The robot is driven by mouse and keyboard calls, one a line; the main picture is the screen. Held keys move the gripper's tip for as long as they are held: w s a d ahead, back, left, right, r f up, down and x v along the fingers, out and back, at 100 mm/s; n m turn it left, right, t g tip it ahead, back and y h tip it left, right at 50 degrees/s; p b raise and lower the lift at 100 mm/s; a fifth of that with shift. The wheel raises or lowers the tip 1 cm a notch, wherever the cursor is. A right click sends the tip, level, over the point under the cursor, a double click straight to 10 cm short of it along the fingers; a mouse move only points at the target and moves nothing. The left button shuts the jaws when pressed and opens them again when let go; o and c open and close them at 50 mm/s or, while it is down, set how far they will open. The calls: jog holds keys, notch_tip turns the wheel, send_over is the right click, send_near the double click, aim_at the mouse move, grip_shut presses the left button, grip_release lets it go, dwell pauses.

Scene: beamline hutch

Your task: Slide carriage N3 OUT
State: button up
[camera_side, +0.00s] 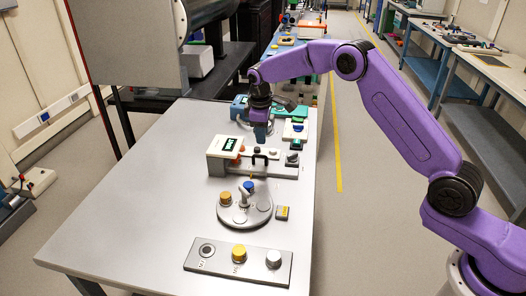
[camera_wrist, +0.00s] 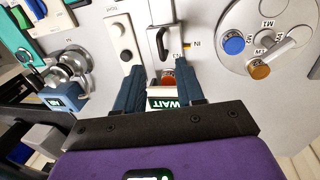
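A pale slide unit (camera_side: 222,163) stands mid-table, with a dark upright handle (camera_side: 260,157) on its flat grey rail. In the wrist view the handle (camera_wrist: 160,40) is a dark loop on the grey strip, beside a small "IN" mark. The unit's display (camera_wrist: 170,103) reads WAIT, with an orange-red button (camera_wrist: 168,78) beside it. I cannot read an N3 label. My gripper (camera_side: 261,138) hangs above and behind the handle in the side view.
A round plate (camera_side: 232,213) with blue and orange knobs and a grey lever stands nearer the front. A panel (camera_side: 215,266) with a black button, yellow knob and grey knob lies at the front. A blue device (camera_wrist: 57,105) and teal equipment stand behind. The table's left side is clear.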

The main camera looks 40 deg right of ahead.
aim_at(263, 156)
jog(key=f, duration=0.3)
jog(key=d+f, duration=0.1)
jog(key=f, duration=0.1)
jog(key=w+f, duration=0.1)
jog(key=f, duration=0.2)
jog(key=shift+w+d+f, duration=0.1)
jog(key=shift+d+f, duration=0.05)
jog(key=shift+f, duration=0.15)
grip_shut()
